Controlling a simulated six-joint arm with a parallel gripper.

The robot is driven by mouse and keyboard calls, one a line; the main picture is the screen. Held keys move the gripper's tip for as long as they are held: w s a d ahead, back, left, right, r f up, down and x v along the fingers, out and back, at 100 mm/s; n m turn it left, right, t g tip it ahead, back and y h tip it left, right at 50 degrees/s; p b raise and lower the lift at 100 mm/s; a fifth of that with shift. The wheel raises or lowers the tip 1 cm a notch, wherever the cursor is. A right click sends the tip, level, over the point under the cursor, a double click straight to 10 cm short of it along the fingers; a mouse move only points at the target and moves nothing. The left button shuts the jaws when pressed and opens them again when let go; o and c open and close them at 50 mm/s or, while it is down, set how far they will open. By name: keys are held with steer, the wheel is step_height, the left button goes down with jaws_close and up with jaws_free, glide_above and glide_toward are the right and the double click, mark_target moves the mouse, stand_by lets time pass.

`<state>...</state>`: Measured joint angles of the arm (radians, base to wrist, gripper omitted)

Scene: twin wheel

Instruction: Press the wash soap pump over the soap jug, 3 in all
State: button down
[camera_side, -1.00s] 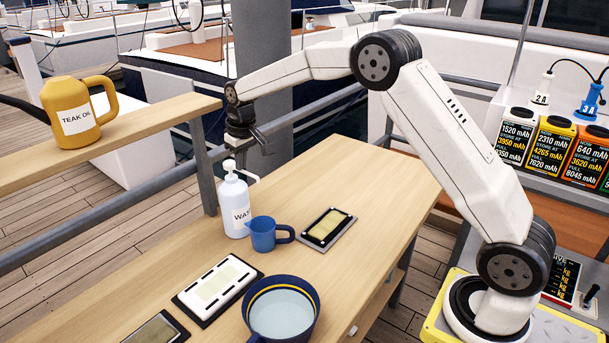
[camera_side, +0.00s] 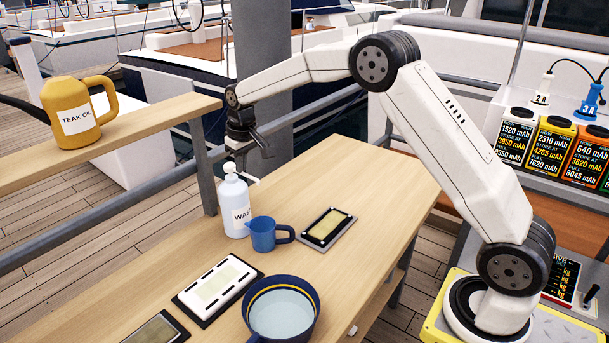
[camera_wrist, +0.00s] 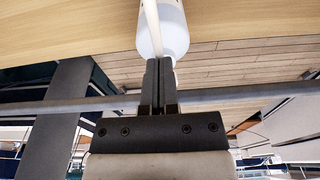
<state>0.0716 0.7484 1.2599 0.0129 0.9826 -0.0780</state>
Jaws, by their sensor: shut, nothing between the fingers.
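The wash soap bottle (camera_side: 236,208) is white with a "WAS…" label and stands upright on the wooden table. Its white pump head (camera_side: 230,168) sits low, close to the bottle's collar. The blue jug (camera_side: 264,234) stands beside the bottle, its handle to the right, on the spout's side. My gripper (camera_side: 240,162) is above the bottle, pointing down, at the pump head. In the wrist view, my gripper's dark fingers (camera_wrist: 158,64) are together and empty, right at the white bottle (camera_wrist: 172,38). Exact fingertip contact is hard to see.
A dark blue water-filled bowl (camera_side: 283,312), a white-topped tray (camera_side: 218,288) and dark framed pads (camera_side: 327,229) lie on the table. A yellow TEAK OIL jug (camera_side: 75,112) stands on the raised shelf (camera_side: 150,120). The table's right side is clear.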

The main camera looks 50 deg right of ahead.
steer(key=shift+r, duration=0.55)
stand_by(0.4)
steer(key=shift+f, duration=0.6)
steer(key=shift+r, duration=0.75)
step_height(320, 180, up, 7)
stand_by(1.0)
steer(key=shift+s, duration=0.1)
